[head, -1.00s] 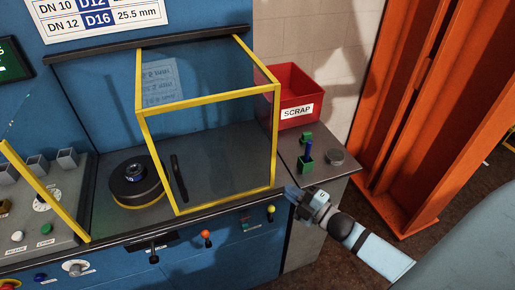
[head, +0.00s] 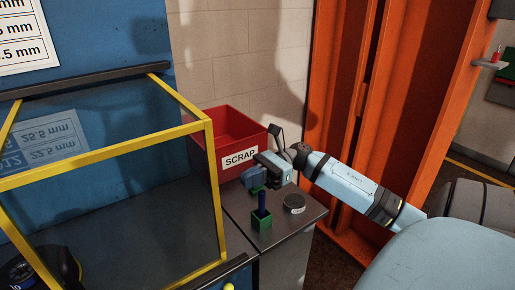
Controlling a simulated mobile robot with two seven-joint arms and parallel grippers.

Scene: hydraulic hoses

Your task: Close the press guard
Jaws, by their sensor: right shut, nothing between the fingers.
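The press guard (head: 209,150) is a clear box with a yellow frame, filling the left of the head view against the blue press. My right gripper (head: 248,179) is shut and empty. It is to the right of the guard, apart from it in the picture, in front of the red scrap bin and over the back of the small side bench. My left gripper is not in view.
The red scrap bin (head: 215,122) stands behind my right gripper. A green holder with a blue pin (head: 262,220) and a grey round disc (head: 293,203) sit on the side bench (head: 295,225). An orange steel column (head: 395,90) rises at the right.

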